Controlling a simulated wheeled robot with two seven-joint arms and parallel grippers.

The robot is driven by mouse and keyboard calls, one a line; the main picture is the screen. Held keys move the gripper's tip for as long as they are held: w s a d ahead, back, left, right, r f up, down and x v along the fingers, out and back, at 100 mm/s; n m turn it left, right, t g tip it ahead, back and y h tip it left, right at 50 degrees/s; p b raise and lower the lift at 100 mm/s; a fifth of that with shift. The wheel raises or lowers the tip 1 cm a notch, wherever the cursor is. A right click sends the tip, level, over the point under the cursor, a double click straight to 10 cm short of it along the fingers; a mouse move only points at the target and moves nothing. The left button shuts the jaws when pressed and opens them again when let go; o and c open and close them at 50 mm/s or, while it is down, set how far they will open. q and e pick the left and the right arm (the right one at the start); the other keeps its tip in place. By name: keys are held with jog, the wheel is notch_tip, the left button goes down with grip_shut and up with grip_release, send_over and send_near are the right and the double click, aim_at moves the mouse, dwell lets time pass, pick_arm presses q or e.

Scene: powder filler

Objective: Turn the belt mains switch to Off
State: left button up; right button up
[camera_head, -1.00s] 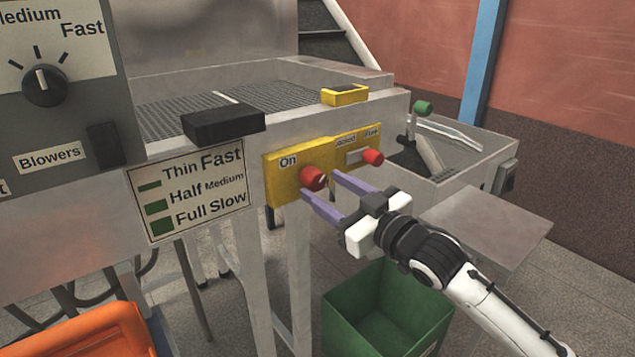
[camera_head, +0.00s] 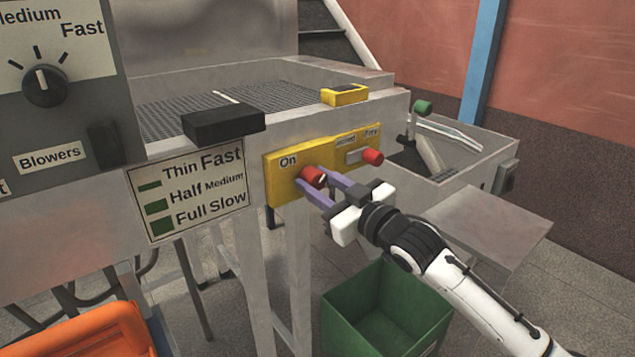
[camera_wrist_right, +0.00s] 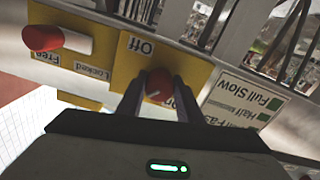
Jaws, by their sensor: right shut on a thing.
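The belt mains switch is a red round knob (camera_head: 313,176) on a yellow plate (camera_head: 279,182) on the machine's front. In the head view the label "On" shows at the knob's upper left. In the right wrist view the knob (camera_wrist_right: 159,86) sits between the fingers and a label "Off" (camera_wrist_right: 140,46) shows beside it. My right gripper (camera_head: 316,187) has its purple fingers on either side of the knob and is shut on it. It also shows in the right wrist view (camera_wrist_right: 158,98). My left gripper is not in view.
A second red knob (camera_head: 372,157) with "Locked" and "Free" labels sits just right. A black box (camera_head: 223,124) juts out at the left. A green bin (camera_head: 385,310) stands below my right arm. An orange container (camera_head: 90,335) is at the lower left.

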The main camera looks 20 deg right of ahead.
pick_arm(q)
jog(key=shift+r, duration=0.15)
pick_arm(e)
jog(key=shift+r+n+p, duration=0.1)
jog(key=shift+n+p, duration=0.55)
jog(key=shift+n, duration=0.15)
jog(key=shift+n+p, duration=0.65)
jog(key=shift+n, duration=0.15)
jog(key=shift+n+p, duration=0.5)
jog(key=shift+n, duration=0.4)
jog(key=shift+d+n+p, duration=0.1)
jog(key=shift+n+p, duration=0.4)
jog(key=shift+n, duration=0.4)
jog(key=shift+n+p, duration=0.45)
jog(key=shift+n, duration=0.55)
jog(key=n+p, duration=0.1)
jog(key=n, duration=0.3)
jog(key=shift+p, duration=0.35)
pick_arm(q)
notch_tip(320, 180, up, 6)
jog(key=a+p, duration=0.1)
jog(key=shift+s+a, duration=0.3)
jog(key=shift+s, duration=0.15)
pick_arm(e)
jog(key=n, duration=0.5)
